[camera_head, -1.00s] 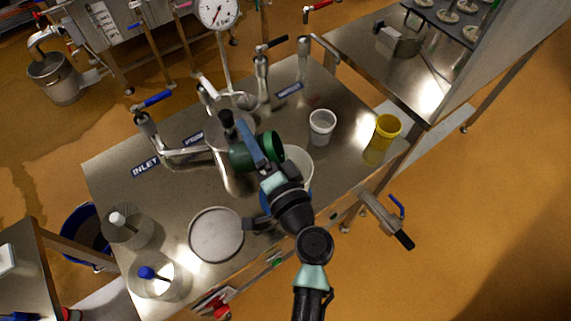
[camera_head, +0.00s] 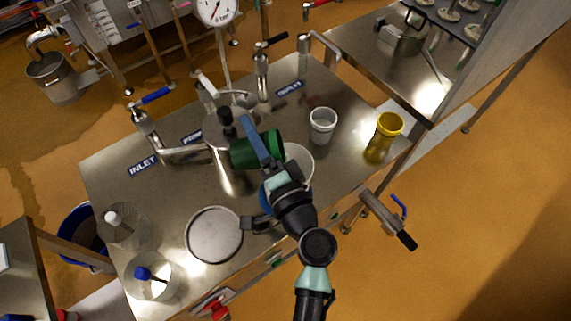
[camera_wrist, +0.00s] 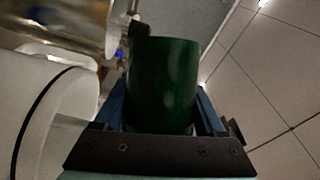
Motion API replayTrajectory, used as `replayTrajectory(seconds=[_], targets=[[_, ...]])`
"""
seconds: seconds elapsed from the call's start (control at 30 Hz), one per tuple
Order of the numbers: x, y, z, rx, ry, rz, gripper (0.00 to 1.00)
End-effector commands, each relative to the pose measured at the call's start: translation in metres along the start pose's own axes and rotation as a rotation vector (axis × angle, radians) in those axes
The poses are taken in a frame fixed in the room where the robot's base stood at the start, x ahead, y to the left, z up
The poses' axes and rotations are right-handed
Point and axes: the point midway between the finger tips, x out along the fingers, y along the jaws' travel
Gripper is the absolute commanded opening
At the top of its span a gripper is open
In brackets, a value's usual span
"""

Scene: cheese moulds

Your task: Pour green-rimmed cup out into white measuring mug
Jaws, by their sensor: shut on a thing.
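The green cup (camera_head: 242,153) lies on its side in the air above the steel table. Its mouth end points right, toward a white vessel (camera_head: 301,157) standing below and beside it. My gripper (camera_head: 252,135) is shut on the cup, with one blue finger across its upper side. In the wrist view the cup (camera_wrist: 163,85) fills the space between the fingers; its mouth and contents do not show. The white vessel is partly hidden by my gripper. A smaller white cup (camera_head: 322,126) stands behind it; I cannot tell by markings which one is the measuring mug.
A yellow cup (camera_head: 385,136) stands at the table's right. Steel pipes and a valve (camera_head: 152,97) rise at the back left. A round lidded-looking dish (camera_head: 214,235) and two clear vessels (camera_head: 150,277) are at the front left.

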Motion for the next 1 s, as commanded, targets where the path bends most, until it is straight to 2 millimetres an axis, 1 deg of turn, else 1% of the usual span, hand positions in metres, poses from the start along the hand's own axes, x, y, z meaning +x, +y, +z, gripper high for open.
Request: replayTrajectory(seconds=[0.37, 1.0], targets=[[-0.0008, 0.0037, -0.001, 0.048, 0.007, -0.018, 0.1], [-0.0015, -0.0003, -0.0047, 0.128, 0.019, -0.048, 0.1]])
